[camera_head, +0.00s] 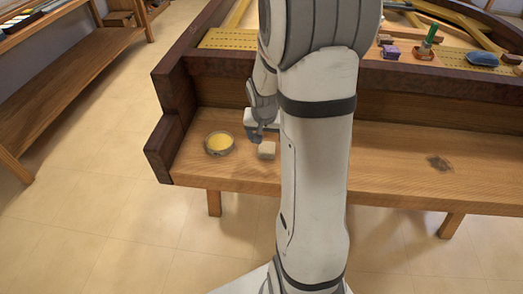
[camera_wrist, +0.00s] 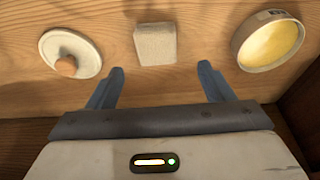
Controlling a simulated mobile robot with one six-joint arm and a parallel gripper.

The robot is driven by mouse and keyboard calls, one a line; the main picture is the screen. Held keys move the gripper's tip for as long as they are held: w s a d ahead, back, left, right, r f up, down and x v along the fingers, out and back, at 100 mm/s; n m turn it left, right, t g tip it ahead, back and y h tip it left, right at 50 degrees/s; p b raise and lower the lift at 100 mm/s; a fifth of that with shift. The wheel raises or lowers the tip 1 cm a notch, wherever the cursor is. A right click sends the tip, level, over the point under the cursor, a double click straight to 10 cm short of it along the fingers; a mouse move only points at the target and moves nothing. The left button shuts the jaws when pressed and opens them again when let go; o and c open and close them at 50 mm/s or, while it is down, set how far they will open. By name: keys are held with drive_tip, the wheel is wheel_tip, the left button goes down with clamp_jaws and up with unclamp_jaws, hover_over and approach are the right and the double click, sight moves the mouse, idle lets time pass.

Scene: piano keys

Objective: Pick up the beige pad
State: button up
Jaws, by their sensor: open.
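The beige pad (camera_wrist: 155,44) is a small pale block lying on the wooden ledge. In the wrist view it lies just beyond the fingertips, roughly centred between them. In the head view the beige pad (camera_head: 266,150) sits just below my gripper (camera_head: 258,136), right of a round tin. My gripper (camera_wrist: 160,78) is open and empty, with its two blue-grey fingers apart. The head view does not clearly show the gap between gripper and pad.
A round tin with yellow contents (camera_head: 219,143) stands left of the pad. A white disc with a tan knob (camera_wrist: 70,54) lies on the pad's other side in the wrist view. A raised wooden wall (camera_head: 225,85) backs the ledge. The ledge (camera_head: 400,178) is mostly clear to the right.

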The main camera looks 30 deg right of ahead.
sight(267, 146)
drive_tip(key=x, duration=0.5)
drive_tip(key=shift+s+f+b, duration=0.15)
drive_tip(key=shift+f+b, duration=0.2)
drive_tip(key=c, duration=1.1)
